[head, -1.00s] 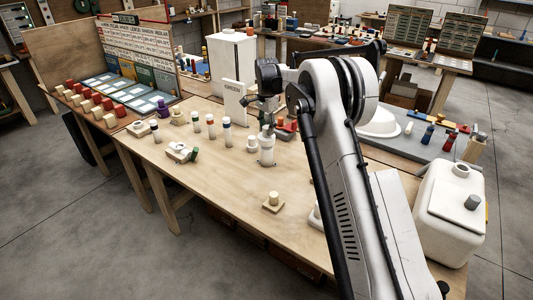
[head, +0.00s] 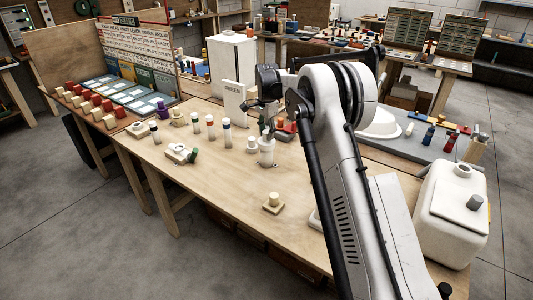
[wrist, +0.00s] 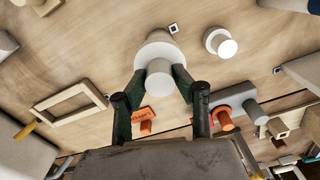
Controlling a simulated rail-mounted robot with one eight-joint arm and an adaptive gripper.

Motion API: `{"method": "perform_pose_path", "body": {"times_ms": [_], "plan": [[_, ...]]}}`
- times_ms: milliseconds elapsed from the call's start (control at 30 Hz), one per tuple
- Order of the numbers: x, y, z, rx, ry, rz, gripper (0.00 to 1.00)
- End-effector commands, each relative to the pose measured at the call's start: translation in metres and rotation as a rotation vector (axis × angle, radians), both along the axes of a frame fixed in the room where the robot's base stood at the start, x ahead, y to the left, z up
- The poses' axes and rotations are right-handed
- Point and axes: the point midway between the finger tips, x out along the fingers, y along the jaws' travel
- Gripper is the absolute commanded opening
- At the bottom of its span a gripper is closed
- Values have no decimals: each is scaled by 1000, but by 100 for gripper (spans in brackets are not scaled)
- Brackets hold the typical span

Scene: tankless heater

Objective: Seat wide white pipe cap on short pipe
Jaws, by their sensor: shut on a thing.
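My gripper (wrist: 161,82) is shut on the narrow, knob-like upper part of the wide white pipe cap (wrist: 160,82). The dark green fingers touch it on both sides. A wider white round part (wrist: 157,50) shows just beyond the knob. In the head view my gripper (head: 267,131) is above an upright white pipe (head: 266,157) on the wooden table, and the white parts line up in one stack. The cap hides the pipe's top, so I cannot tell whether the cap is fully down on it.
A smaller white capped piece (head: 252,144) stands just left of the stack. Several colour-topped cylinders (head: 211,126) stand farther left. A wooden block with a peg (head: 273,202) sits in front. A white upright panel (head: 234,102) is behind.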

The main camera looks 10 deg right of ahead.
Motion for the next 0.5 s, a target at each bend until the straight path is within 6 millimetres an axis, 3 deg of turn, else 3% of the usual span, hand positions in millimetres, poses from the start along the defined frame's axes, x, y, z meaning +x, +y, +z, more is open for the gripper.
{"method": "perform_pose_path", "body": {"times_ms": [500], "plan": [[0, 0, -5, 0, 0, 0, 0]]}}
